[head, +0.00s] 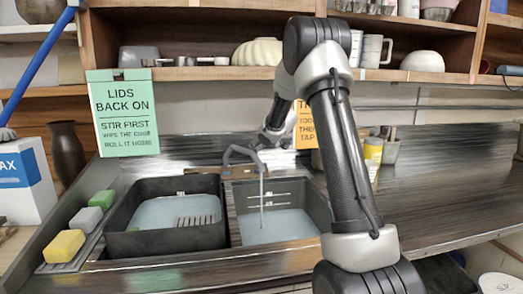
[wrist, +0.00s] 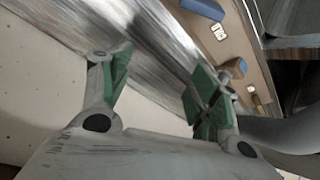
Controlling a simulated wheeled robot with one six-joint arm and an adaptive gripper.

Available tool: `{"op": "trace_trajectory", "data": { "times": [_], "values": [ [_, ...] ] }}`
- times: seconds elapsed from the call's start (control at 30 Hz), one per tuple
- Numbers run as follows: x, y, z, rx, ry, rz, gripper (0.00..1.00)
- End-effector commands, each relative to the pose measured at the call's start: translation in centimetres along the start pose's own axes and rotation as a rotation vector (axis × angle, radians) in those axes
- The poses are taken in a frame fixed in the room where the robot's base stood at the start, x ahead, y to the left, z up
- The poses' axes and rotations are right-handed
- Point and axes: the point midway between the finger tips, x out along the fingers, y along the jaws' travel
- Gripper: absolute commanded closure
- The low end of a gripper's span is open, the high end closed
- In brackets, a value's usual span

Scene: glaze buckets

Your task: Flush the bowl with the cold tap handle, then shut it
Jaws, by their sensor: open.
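A grey spout (head: 245,153) stands behind the sink, and a thin stream of water (head: 262,205) falls from it into the right basin (head: 320,208). Pale water covers that basin's floor.
The left basin (head: 125,230) holds pale liquid and a slotted piece. Sponges (head: 64,246) lie on the left ledge. A yellow container (head: 373,150) stands at right. The right counter (head: 450,175) is mostly clear.

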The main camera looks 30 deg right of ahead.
Motion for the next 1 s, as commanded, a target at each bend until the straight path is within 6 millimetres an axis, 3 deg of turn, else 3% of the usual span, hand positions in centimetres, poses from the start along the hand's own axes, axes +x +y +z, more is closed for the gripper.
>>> {"op": "trace_trajectory", "data": {
  "times": [0.03, 0.1, 0.33, 0.57, 0.8, 1.0],
  "values": [
    [-0.2, 0.0, -0.1, -0.027, -0.007, 0.004, 0.54],
    [-0.8, 0.0, 0.0, -0.101, -0.029, 0.013, 0.67],
    [-3.5, -0.4, 1.2, -0.552, -0.174, 0.003, 0.67],
    [-6.1, -1.8, 3.0, -1.056, -0.313, -0.124, 0.67],
    [-1.1, -2.0, 4.8, -1.476, -0.314, -0.233, 0.67],
    [0.9, -1.9, 5.5, -1.549, -0.31, -0.25, 0.67]
  ]
}}
